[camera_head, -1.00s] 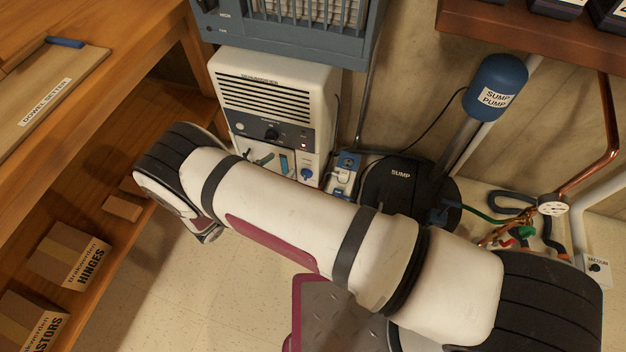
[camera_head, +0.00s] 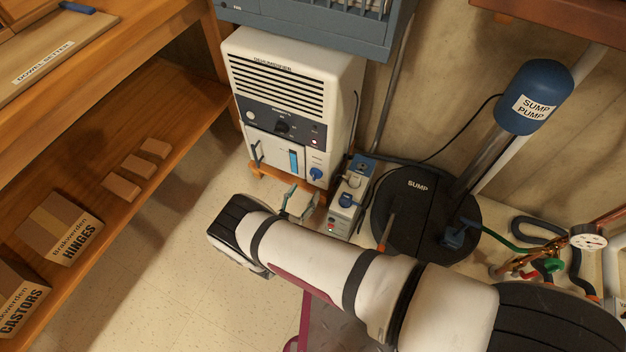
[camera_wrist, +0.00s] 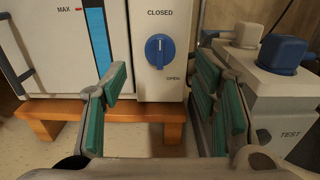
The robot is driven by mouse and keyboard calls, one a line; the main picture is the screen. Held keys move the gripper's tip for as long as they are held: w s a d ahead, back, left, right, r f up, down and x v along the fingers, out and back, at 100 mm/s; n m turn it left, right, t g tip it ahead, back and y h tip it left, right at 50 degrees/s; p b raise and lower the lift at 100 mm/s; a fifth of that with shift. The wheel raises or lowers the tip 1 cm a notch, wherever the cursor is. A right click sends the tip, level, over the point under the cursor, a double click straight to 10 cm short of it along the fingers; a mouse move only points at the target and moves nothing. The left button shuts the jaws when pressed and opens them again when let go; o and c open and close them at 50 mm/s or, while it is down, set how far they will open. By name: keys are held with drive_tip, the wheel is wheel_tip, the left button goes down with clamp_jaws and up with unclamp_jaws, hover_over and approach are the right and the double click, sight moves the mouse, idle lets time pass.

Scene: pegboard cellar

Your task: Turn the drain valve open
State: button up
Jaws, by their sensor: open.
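The drain valve is a blue round knob (camera_wrist: 159,49) on the white front panel of the dehumidifier (camera_head: 290,100). It also shows low on that front in the head view (camera_head: 316,174). A pale line on the knob points up toward the word CLOSED; OPEN is printed at its lower right. My gripper (camera_wrist: 161,88) is open and empty, its green-padded fingers spread to the left and right below the knob. The knob appears between and beyond the fingertips, with no contact visible. In the head view my gripper (camera_head: 298,203) is in front of the dehumidifier's base, partly hidden by my arm.
The dehumidifier stands on a low wooden stand (camera_wrist: 100,111). A grey box with a blue cap (camera_wrist: 282,53) and a TEST label is close on the right. The black sump lid (camera_head: 405,205) and sump pump (camera_head: 535,95) lie further right. A wooden shelf (camera_head: 120,150) borders the left.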

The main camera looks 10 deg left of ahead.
sight(313, 177)
drive_tip(key=b+x, duration=0.1)
drive_tip(key=x, duration=0.6)
drive_tip(key=shift+b, duration=0.3)
drive_tip(key=shift+s, duration=0.1)
drive_tip(key=c, duration=1.1)
